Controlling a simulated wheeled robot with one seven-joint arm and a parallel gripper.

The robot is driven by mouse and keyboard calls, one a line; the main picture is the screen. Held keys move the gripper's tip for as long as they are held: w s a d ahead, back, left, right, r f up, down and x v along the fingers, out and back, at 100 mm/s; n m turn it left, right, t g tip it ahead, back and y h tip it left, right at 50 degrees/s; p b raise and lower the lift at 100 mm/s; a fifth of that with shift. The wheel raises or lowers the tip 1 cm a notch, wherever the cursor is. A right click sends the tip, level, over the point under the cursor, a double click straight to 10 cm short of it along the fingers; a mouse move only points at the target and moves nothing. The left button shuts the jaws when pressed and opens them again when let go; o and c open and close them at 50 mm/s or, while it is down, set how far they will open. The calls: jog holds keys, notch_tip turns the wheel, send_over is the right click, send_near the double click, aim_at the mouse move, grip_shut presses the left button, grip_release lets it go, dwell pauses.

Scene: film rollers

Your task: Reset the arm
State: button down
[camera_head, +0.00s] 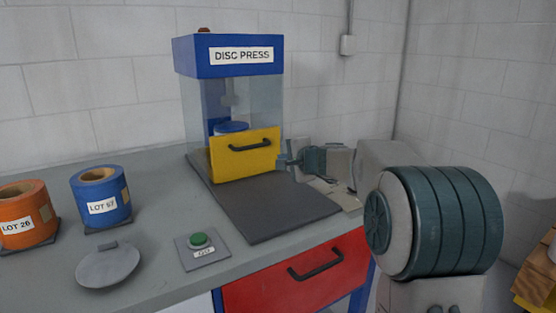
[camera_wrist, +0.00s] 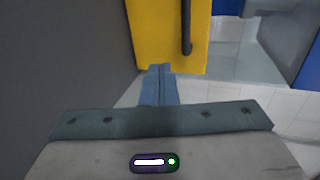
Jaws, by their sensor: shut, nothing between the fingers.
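My gripper (camera_head: 283,161) is shut and empty, at the right side of the yellow front panel (camera_head: 240,158) of the disc press (camera_head: 228,57). My arm reaches in from the right. In the wrist view the closed fingers (camera_wrist: 159,72) overlap the lower edge of the yellow panel (camera_wrist: 165,35); I cannot tell whether they touch it. The panel's dark handle (camera_wrist: 187,28) is just beyond and to the right of the fingers.
A dark mat (camera_head: 275,205) lies before the press. A green button (camera_head: 200,240), a grey lid (camera_head: 108,265), a blue roll (camera_head: 100,195) and an orange roll (camera_head: 28,212) are on the bench. A red drawer (camera_head: 290,280) is below. The upper body of the press has clear walls.

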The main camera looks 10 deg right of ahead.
jog(key=s+a+r+n+g+p, duration=0.35)
jog(key=s+p, duration=0.35)
jog(key=s, duration=0.3)
jog(key=s+a+r+n+g+p, duration=0.2)
jog(key=s+r+n+p, duration=0.3)
jog(key=s, duration=0.4)
jog(key=s+d+n+g+h+p, duration=0.2)
jog(key=s+p, duration=0.5)
jog(key=s, duration=0.4)
jog(key=s+d+n+g+h+p, duration=0.2)
jog(key=s+d+p, duration=0.3)
jog(key=s, duration=0.7)
jog(key=shift+d+r+n+g+h+p, duration=0.25)
jog(key=shift+n+g+h+p, duration=0.15)
jog(key=shift+h+p, duration=0.5)
jog(key=shift+w, duration=0.1)
